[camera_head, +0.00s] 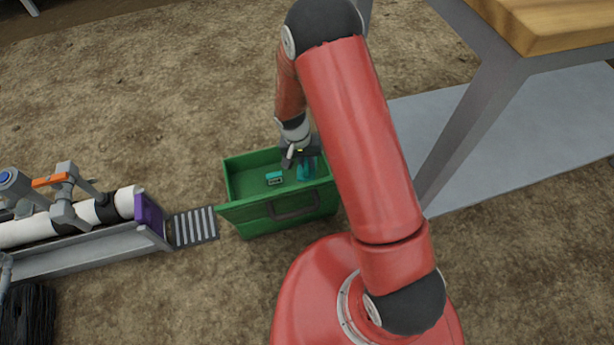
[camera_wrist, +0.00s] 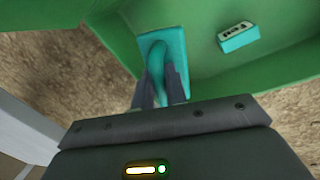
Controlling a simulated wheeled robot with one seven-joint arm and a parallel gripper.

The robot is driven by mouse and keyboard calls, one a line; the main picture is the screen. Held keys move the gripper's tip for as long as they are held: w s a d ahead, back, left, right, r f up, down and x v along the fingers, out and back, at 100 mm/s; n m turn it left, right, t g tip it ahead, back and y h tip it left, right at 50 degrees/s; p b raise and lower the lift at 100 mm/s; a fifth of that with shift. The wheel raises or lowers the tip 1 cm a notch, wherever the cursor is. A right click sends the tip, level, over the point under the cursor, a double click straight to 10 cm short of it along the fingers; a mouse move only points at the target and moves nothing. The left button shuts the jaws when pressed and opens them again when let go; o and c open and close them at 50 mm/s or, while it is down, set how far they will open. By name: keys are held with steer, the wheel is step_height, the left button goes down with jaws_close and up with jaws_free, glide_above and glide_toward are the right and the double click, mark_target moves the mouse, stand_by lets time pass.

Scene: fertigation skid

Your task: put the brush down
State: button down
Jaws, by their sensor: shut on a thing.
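The teal brush (camera_wrist: 165,45) has a flat block and a raised handle. My gripper (camera_wrist: 160,76) is shut on that handle. In the head view my gripper (camera_head: 301,158) reaches down at the right part of a green crate (camera_head: 266,207), with the brush (camera_head: 307,170) below it. The brush is inside the crate's outline. I cannot tell whether its underside touches the crate floor. My fingers hide part of the handle.
A small teal block with a pale label (camera_head: 274,178) lies in the crate, beside the brush; it also shows in the wrist view (camera_wrist: 238,37). A grey grate (camera_head: 194,227) and a white pipe (camera_head: 104,208) are left of the crate. A wood-topped table (camera_head: 545,25) stands at right.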

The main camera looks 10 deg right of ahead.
step_height(320, 180, down, 8)
steer(key=shift+f+b, duration=0.1)
steer(key=shift+b, duration=0.55)
steer(key=shift+f, duration=0.2)
steer(key=c, duration=1.4)
jaws_free()
steer(key=shift+r, duration=0.1)
